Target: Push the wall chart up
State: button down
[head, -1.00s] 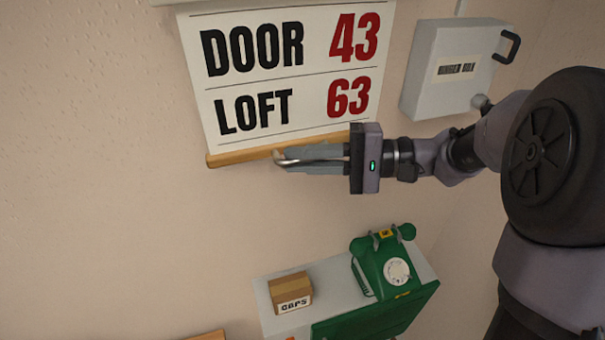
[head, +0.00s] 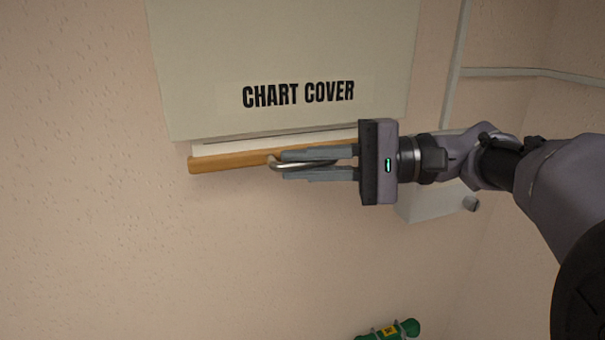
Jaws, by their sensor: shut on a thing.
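The wall chart (head: 205,150) shows only as a thin white strip above its wooden bottom bar (head: 225,162). The rest of it is hidden behind a pale panel marked CHART COVER (head: 200,107). My gripper (head: 278,165) reaches in from the right, just below the bar. Its fingers are shut on a curved metal pull (head: 273,165) at the bar's underside. The fingers cover part of the bar's right half.
A grey box (head: 430,202) on the wall is partly hidden behind my arm. A pipe (head: 530,72) runs along the wall at the upper right. The wall left of the chart is bare.

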jog(key=c, duration=1.5)
grip_release()
jog(key=shift+o, duration=0.2)
jog(key=s+d+r+p, duration=0.1)
jog(key=d+p, duration=0.6)
jog(key=d, duration=1)
jog(key=shift+s+d+r, duration=0.15)
jog(key=shift+s+r, duration=0.05)
jog(key=shift+s, duration=0.15)
